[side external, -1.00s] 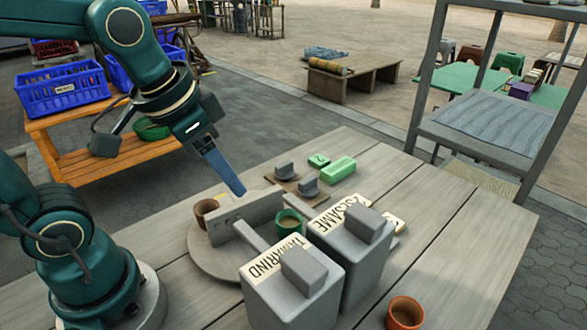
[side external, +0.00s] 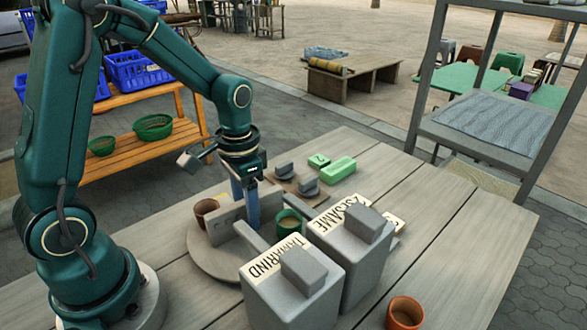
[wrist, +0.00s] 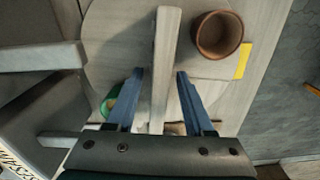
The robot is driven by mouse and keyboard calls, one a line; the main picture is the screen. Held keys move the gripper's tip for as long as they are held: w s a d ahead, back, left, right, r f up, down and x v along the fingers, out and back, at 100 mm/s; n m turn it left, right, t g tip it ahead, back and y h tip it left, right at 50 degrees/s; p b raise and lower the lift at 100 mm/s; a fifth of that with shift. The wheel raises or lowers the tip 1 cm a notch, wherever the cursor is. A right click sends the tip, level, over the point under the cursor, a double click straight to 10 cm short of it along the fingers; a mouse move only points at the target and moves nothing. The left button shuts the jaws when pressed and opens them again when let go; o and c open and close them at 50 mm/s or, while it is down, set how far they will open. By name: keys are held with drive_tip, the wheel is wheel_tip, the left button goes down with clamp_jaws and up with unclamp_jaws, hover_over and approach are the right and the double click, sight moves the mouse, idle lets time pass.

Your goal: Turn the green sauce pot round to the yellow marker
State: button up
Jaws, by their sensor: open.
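The green sauce pot (side external: 289,222) stands on a round grey turntable (side external: 207,262), right of an upright grey bar (side external: 228,213) that crosses it. In the wrist view the pot (wrist: 108,102) is partly hidden beside my left finger. My gripper (wrist: 160,73) points down, open, with one finger on each side of the bar (wrist: 167,45). I cannot tell whether the fingers touch it.
Tall canisters labelled TAMARIND (side external: 290,285) and SESAME (side external: 350,250) stand close in front of the turntable. An orange cup (side external: 404,313) is at the front right.

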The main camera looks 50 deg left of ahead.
drive_tip(key=shift+f, duration=0.85)
clamp_jaws()
drive_tip(key=shift+r, duration=0.1)
idle(0.7)
